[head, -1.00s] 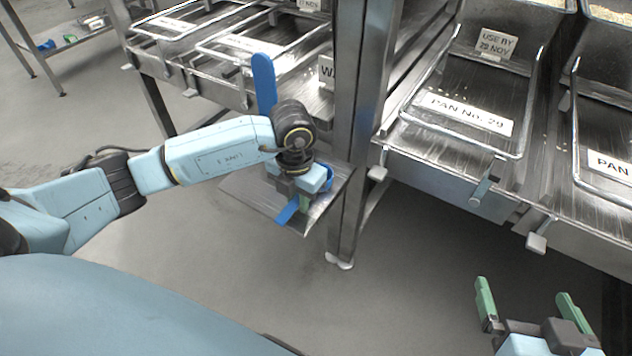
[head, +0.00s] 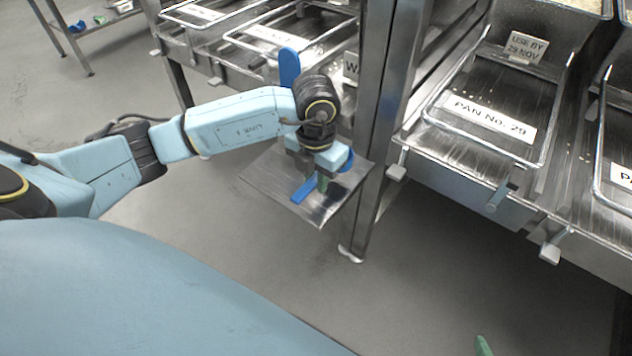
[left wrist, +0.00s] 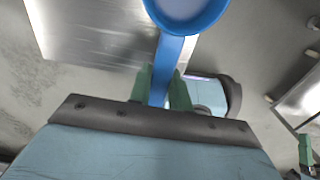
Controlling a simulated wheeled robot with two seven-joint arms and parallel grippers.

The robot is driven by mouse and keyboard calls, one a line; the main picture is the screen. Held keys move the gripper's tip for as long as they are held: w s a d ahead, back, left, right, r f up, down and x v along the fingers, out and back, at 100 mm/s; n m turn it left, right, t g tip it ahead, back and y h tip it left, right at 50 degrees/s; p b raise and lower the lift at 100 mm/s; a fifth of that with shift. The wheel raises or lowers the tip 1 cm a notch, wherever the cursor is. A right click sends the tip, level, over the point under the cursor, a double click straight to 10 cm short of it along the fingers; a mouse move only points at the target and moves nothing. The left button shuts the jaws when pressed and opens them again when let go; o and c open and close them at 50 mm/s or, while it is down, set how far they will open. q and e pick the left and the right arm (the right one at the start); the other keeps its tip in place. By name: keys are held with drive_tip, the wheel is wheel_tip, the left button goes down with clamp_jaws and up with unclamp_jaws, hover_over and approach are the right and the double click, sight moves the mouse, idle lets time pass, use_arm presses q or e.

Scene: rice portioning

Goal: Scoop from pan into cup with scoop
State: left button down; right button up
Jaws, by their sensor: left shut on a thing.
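My left gripper (head: 322,184) is shut on the handle of a blue scoop (head: 304,188), above a small metal shelf (head: 268,182). In the left wrist view the scoop's handle (left wrist: 166,62) runs between the green fingers, and its round bowl (left wrist: 186,14) is cut off by the top edge. The bowl looks pale inside; I cannot tell whether it holds rice. A pan labelled No. 29 (head: 486,116) is at the right, with only a few grains visible in it. Only one green fingertip of my right gripper (head: 483,346) shows at the bottom edge. I cannot make out a cup.
A steel post (head: 372,150) stands just right of the left gripper. An upright blue piece (head: 289,68) shows behind the wrist. A bin with rice-like grains (head: 588,5) is at the top right. Open floor (head: 420,290) lies in front.

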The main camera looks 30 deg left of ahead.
sight(316, 178)
use_arm(q)
wheel_tip(316, 178, up, 5)
drive_tip(key=shift+f+p, duration=0.1)
drive_tip(key=shift+p, duration=0.65)
drive_tip(key=shift+r, duration=0.35)
use_arm(e)
drive_tip(key=s+d+f+g+h, duration=0.1)
drive_tip(key=s+d+f+g, duration=0.2)
drive_tip(key=s+g, duration=0.3)
use_arm(q)
drive_tip(key=shift+r+p, duration=0.35)
drive_tip(key=shift+p, duration=0.1)
wheel_tip(316, 178, up, 5)
drive_tip(key=p, duration=0.4)
use_arm(e)
drive_tip(key=shift+t, duration=0.6)
drive_tip(key=v, duration=0.4)
drive_tip(key=shift+r, duration=0.35)
drive_tip(key=shift+f, duration=0.1)
